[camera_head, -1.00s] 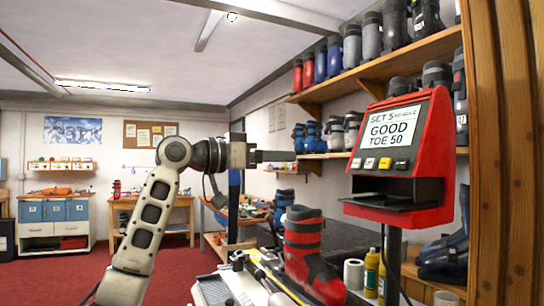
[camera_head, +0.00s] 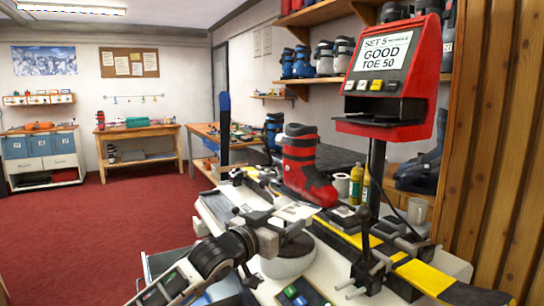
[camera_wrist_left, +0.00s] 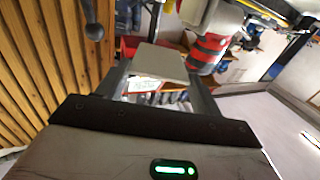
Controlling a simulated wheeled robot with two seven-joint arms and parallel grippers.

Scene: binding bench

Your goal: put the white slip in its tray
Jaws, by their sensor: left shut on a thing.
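My left gripper (camera_head: 290,222) comes in from the lower left, low over the bench. It is shut on the white slip (camera_head: 297,211), a small pale sheet with faint print that sticks out past the fingers. In the left wrist view the slip (camera_wrist_left: 158,62) lies between the two fingers (camera_wrist_left: 165,88). A grey open-topped tray or drawer (camera_head: 160,262) is at the lower left, partly hidden behind my arm. I cannot tell whether it is the slip's tray. My right gripper is not in view.
A red and black ski boot (camera_head: 302,165) stands just behind the slip. A red tester (camera_head: 392,80) reading "GOOD TOE 50" stands on a dark post (camera_head: 376,180) to the right. A yellow and black strip (camera_head: 385,258), bottles (camera_head: 357,183) and a small dark tray (camera_head: 302,294) crowd the bench.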

